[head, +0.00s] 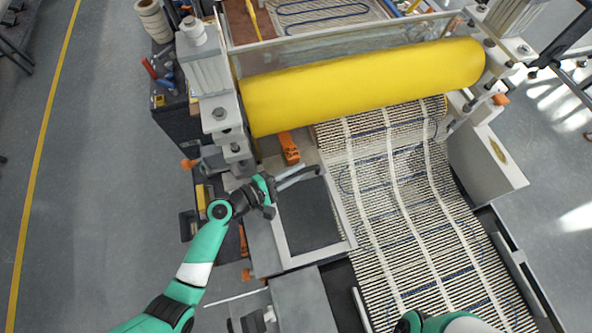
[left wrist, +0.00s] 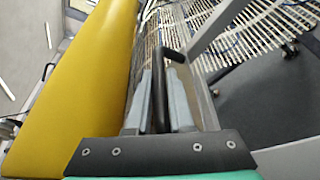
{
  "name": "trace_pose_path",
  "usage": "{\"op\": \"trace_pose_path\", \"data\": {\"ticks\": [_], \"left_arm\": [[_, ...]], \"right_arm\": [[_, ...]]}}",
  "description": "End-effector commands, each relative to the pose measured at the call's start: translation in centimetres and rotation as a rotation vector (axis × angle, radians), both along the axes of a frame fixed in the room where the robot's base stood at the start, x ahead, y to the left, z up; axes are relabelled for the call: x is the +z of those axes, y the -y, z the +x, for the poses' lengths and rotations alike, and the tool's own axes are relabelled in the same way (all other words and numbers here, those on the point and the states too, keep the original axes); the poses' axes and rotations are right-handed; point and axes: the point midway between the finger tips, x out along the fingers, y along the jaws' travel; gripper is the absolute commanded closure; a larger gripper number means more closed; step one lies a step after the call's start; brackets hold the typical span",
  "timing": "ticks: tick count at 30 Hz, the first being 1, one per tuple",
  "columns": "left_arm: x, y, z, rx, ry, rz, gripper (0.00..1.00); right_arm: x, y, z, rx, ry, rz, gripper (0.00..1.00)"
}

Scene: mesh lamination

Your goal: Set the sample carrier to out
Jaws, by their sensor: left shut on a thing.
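The sample carrier (head: 342,228) is a light frame around a dark flat panel, beside the left edge of the striped mesh and in front of the yellow roller. My left gripper (head: 298,178) is at the carrier's far end in the head view. In the left wrist view, its two grey fingers (left wrist: 165,85) are shut on a black bar handle (left wrist: 172,53), with one finger on each side. The frame and dark panel (left wrist: 262,75) lie to the right there. My right arm shows at the bottom of the head view, but its gripper is not in view.
The yellow roller (head: 365,83) spans the machine just behind the carrier and lies close on the left in the left wrist view. The mesh (head: 405,210) runs along the carrier's right side. An orange tool (head: 289,148) lies behind the handle. Open floor (head: 105,150) is at left.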

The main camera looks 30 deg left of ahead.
Motion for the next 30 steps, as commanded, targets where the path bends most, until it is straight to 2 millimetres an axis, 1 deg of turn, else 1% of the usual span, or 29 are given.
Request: {"op": "trace_pose_path", "data": {"ticks": [8,11,14,17,30], "left_arm": [[0.1,0.4,-0.4,-0.001,0.000,0.000,1.00],[0.1,1.1,-1.0,-0.002,-0.001,-0.001,1.00],[0.2,2.2,-2.1,-0.005,-0.002,-0.001,1.00],[0.2,3.6,-3.6,-0.007,-0.004,-0.002,1.00],[0.3,11.4,-11.7,-0.012,-0.006,0.000,1.00]], "right_arm": [[0.3,0.0,0.0,0.000,0.000,0.000,0.31],[0.7,0.0,0.0,0.000,0.000,0.000,0.31],[1.3,0.0,0.0,0.000,0.000,0.000,0.31],[2.0,0.0,0.0,0.000,0.000,0.000,0.31],[5.2,0.0,0.0,0.000,0.000,0.000,0.31]]}}
